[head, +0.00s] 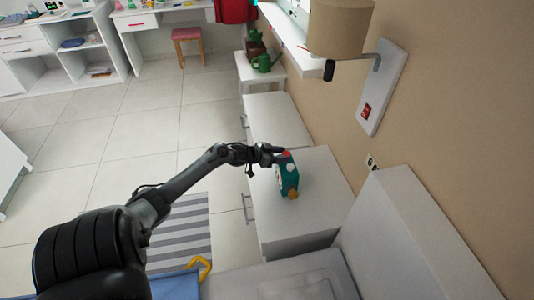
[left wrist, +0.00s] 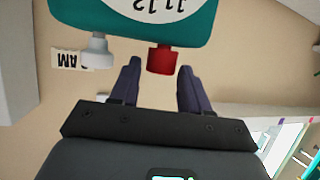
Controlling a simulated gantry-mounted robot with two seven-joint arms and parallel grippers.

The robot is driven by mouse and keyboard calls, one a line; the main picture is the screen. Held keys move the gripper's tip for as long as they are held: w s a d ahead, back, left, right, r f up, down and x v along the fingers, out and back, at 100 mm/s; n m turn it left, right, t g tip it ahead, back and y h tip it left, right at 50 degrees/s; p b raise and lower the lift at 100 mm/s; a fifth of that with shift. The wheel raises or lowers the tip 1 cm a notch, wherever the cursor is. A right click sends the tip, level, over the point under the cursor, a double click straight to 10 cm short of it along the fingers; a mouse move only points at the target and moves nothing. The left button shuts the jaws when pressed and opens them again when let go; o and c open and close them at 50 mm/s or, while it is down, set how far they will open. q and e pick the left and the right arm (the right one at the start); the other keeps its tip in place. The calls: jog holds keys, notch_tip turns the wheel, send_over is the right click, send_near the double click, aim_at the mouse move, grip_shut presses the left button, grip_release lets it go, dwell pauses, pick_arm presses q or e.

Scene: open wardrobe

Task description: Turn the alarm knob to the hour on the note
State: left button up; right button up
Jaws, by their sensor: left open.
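A teal alarm clock (head: 289,180) stands on the white bedside cabinet (head: 322,180). In the left wrist view the clock (left wrist: 75,12) appears upside down, with part of its white face showing 11 and 12. A paper note (left wrist: 70,60) reading AM upside down is partly hidden by the grey knob; no hour is readable. My left gripper (head: 279,154) is open at the clock's top, its fingers (left wrist: 160,68) on either side of the red knob, contact not visible.
A wall lamp (head: 341,28) with a red switch (head: 366,111) is on the right wall. A green watering can (head: 264,63) stands on a small white table farther back. A bed lies in front of the cabinet. The cabinet top right of the clock is clear.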

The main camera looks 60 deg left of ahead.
pick_arm(q)
jog(key=p+v, duration=0.2)
jog(key=v, duration=0.6)
jog(key=shift+s, duration=0.1)
